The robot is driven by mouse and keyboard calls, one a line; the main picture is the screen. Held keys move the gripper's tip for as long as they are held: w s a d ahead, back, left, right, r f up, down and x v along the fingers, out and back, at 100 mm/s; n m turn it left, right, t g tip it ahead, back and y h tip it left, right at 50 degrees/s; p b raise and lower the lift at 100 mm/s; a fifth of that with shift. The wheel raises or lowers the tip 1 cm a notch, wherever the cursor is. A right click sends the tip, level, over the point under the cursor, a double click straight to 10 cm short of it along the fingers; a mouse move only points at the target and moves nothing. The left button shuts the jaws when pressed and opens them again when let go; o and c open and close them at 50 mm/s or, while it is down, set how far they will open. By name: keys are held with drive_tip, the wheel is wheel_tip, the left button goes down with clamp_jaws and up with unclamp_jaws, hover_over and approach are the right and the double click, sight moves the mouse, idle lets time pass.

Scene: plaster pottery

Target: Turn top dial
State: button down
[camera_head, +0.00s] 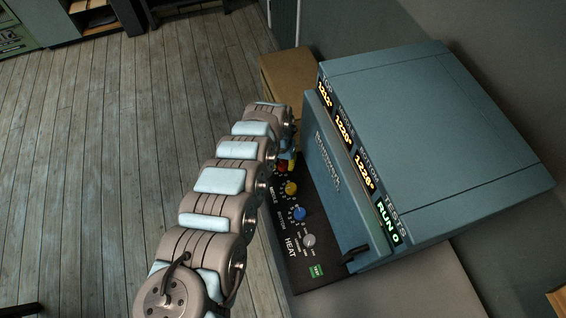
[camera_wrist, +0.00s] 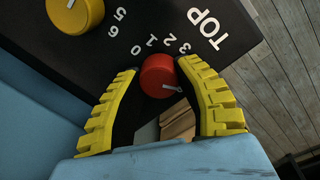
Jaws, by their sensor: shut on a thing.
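The top dial is a red knob (camera_wrist: 157,75) beside the word TOP on the kiln's black control panel (camera_wrist: 110,60). In the wrist view my gripper (camera_wrist: 160,69) has one yellow finger on each side of it and is shut on it. A white pointer line on the knob faces right and slightly down, past the printed 3. In the head view the red knob (camera_head: 283,164) is mostly hidden by my gripper (camera_head: 291,160).
A yellow dial (camera_head: 291,188), a blue dial (camera_head: 299,213), a grey HEAT knob (camera_head: 309,240) and a green button (camera_head: 316,271) line the same panel.

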drive_tip(key=shift+r, duration=0.1)
drive_tip(key=shift+r+n+p, duration=0.1)
drive_tip(key=shift+n+p, duration=0.6)
drive_tip(key=shift+p, duration=0.3)
drive_tip(key=n+p, duration=0.5)
drive_tip(key=n, duration=0.1)
drive_tip(key=shift+f+n+t+p, duration=0.15)
drive_tip(key=shift+n+t+p, duration=0.1)
drive_tip(key=shift+n, duration=0.75)
drive_tip(key=shift+f+n+t+p, duration=0.15)
drive_tip(key=shift+n+p, duration=0.1)
drive_tip(key=shift+n, duration=0.75)
drive_tip(key=shift+a, duration=0.1)
drive_tip(key=c, duration=0.6)
unclamp_jaws()
